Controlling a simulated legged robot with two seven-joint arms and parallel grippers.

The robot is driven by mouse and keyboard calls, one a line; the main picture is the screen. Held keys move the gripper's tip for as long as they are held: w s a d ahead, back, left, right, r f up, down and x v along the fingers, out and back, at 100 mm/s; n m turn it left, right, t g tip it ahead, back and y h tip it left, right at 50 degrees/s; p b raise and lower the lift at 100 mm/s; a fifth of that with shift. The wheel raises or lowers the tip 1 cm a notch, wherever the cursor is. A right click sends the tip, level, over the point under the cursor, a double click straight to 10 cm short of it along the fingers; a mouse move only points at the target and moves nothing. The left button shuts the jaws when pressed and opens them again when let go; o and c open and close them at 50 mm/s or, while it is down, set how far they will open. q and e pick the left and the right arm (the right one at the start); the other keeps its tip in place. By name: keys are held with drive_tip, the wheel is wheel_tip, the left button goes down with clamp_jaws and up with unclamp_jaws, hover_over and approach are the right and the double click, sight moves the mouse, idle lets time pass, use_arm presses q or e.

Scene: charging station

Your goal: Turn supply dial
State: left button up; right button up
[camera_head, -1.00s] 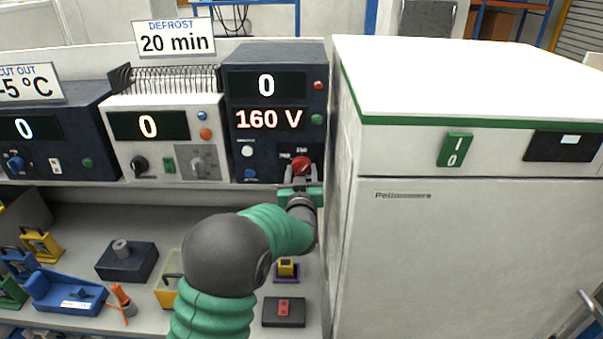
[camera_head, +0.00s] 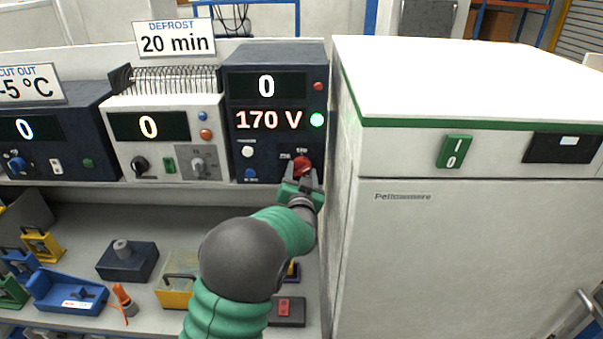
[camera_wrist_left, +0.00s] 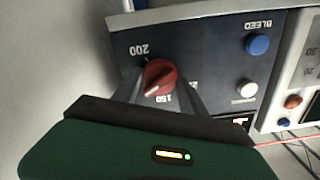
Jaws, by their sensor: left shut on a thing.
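The supply dial is a red knob (camera_head: 302,166) at the lower right of the dark blue supply unit (camera_head: 236,150). My left gripper (camera_head: 302,180) is shut on the red knob, seen from behind. In the left wrist view the knob (camera_wrist_left: 159,78) sits between the two dark fingers, with 150 and 200 marks around it. The fingers hide part of the scale. My right gripper is not in view.
A white cabinet (camera_head: 480,250) stands close on the right of the supply unit. A cream unit (camera_head: 135,105) stands on the left. White (camera_wrist_left: 247,90) and blue (camera_wrist_left: 257,44) buttons sit near the dial. The lower shelf holds several small objects.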

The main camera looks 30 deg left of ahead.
use_arm(q)
drive_tip(key=shift+f, duration=0.15)
drive_tip(key=o, duration=1.1)
drive_tip(key=shift+o, duration=1.3)
drive_tip(key=shift+w, duration=0.15)
drive_tip(key=b+v, duration=0.2)
drive_tip(key=v, duration=1.4)
drive_tip(key=shift+s, duration=0.4)
drive_tip(key=shift+f, duration=0.1)
